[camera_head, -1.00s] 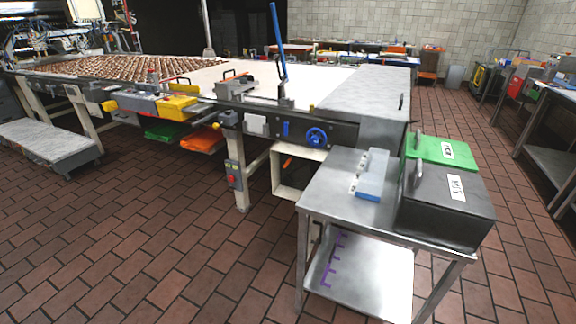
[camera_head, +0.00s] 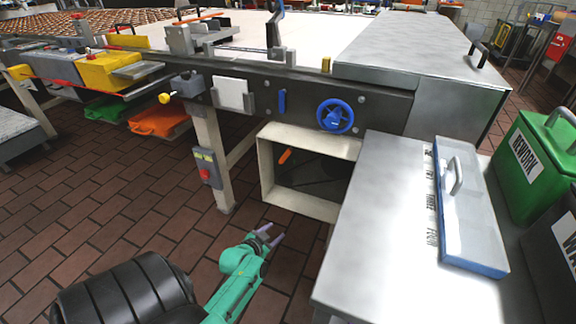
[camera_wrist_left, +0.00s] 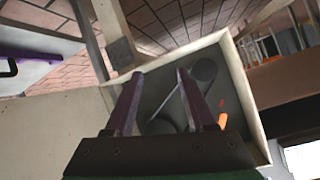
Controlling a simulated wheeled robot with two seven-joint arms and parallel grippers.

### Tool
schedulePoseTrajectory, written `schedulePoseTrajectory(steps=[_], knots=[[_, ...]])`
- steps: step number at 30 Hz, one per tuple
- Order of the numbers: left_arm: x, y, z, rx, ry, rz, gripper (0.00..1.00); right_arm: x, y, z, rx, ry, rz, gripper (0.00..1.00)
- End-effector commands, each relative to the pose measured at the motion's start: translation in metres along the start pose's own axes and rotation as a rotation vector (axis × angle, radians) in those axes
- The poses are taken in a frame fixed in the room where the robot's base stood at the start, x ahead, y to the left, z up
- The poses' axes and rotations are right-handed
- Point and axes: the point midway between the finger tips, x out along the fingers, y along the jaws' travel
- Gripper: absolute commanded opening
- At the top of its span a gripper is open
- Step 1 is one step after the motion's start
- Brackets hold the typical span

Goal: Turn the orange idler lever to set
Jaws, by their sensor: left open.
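The orange idler lever (camera_head: 285,156) sits inside the open cream box (camera_head: 266,178) under the conveyor's edge. In the left wrist view the lever (camera_wrist_left: 223,121) shows at the right of the fingers, with a dark belt on round pulleys (camera_wrist_left: 204,70) beside it. My left gripper (camera_head: 270,235), on a green arm, is in front of and below the box, apart from the lever. Its two purple fingers are open with nothing between them. In the left wrist view the left gripper (camera_wrist_left: 154,76) points toward the box opening. My right gripper is not in view.
A steel table (camera_head: 385,225) with a blue-edged lidded tray (camera_head: 470,225) stands right of the box. The green REWORK bin (camera_head: 535,165) is beyond it. A conveyor leg (camera_head: 210,150) with a red-button switch box (camera_head: 207,168) stands left. A blue handwheel (camera_head: 335,116) is above.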

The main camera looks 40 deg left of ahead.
Motion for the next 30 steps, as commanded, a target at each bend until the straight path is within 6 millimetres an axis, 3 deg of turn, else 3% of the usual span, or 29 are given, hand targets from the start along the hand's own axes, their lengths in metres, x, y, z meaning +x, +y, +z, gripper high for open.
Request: schedulePoseTrajectory(steps=[1,3,7,11,15,19,24,30], knots=[[0.016,-0.023,-0.008,0.026,0.115,-0.071,0.55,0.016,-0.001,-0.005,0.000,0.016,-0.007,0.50],[0.006,-0.058,-0.049,0.073,0.246,-0.159,0.55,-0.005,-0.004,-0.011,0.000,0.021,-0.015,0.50],[-0.021,-0.095,-0.099,0.142,0.390,-0.264,0.55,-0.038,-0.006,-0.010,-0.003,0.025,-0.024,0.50],[-0.028,-0.107,-0.120,0.161,0.427,-0.292,0.55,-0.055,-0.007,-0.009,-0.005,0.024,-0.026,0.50],[-0.007,-0.113,-0.132,0.159,0.428,-0.291,0.55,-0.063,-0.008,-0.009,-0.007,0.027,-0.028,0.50],[0.024,-0.121,-0.146,0.159,0.427,-0.291,0.55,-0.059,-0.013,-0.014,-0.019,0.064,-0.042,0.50],[0.063,-0.131,-0.163,0.158,0.425,-0.289,0.55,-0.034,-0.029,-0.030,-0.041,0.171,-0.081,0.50],[0.091,-0.138,-0.176,0.160,0.422,-0.287,0.55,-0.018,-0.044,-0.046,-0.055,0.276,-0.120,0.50]])
